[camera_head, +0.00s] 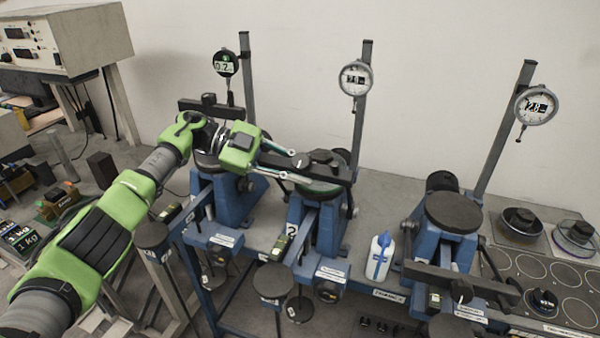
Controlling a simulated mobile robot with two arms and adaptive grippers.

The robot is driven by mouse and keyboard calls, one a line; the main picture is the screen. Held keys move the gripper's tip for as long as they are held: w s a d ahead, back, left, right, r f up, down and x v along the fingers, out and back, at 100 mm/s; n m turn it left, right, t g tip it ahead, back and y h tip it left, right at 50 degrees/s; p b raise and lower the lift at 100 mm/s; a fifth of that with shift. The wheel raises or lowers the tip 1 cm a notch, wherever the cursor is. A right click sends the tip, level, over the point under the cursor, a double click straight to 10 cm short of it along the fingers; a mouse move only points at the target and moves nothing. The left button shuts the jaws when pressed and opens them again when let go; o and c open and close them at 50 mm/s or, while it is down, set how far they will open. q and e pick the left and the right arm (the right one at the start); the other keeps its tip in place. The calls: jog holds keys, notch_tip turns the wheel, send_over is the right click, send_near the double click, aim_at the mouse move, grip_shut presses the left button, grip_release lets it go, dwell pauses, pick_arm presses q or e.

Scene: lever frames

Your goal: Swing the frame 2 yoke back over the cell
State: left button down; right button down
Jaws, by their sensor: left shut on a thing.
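The frame 2 yoke (338,174) is a dark bar on the middle blue lever frame (325,230), which carries a "2" label. In the picture the bar lies across the dark round cell (318,188), covering much of it; I cannot tell whether it is fully centred. My left gripper (299,165) reaches in from the left, with its fingers shut on the yoke on its left part. The fingers and green wrist hide some of the bar. My right gripper is not in view.
Frame 1's gauge (226,64), frame 2's gauge (356,78) and frame 3's gauge (536,105) stand on posts behind. Frame 3's yoke (462,286) sits forward of its round top (453,211). A white bottle (380,258) stands between frames 2 and 3.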

aim_at(267, 157)
pick_arm(q)
jog(key=shift+r, duration=0.1)
jog(key=c, duration=1.9)
grip_release()
jog(key=shift+v, duration=3.7)
jog(key=shift+c, duration=0.4)
